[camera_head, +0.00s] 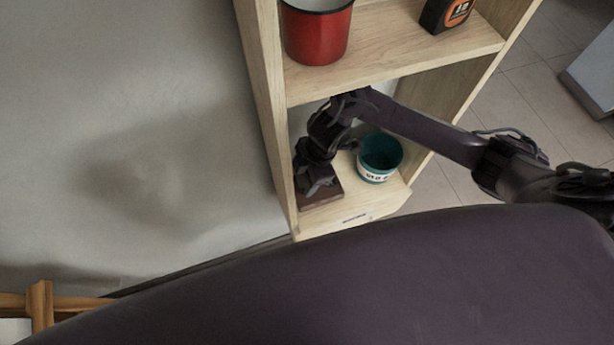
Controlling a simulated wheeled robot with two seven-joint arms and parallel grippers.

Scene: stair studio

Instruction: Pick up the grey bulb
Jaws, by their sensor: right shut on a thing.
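My right gripper (318,184) reaches down into the lower compartment of the wooden shelf, at its left side. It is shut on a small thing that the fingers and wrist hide. It is just over a flat dark brown block (322,197) on the shelf board. I cannot make out the grey bulb apart from the dark gripper. My left gripper is not in view.
A teal cup (379,158) with a white label stands right of my right gripper, close to my forearm. The wooden shelf (395,72) has side walls and an upper board. That board holds a red mug (317,36) and a black-orange tape measure (446,14).

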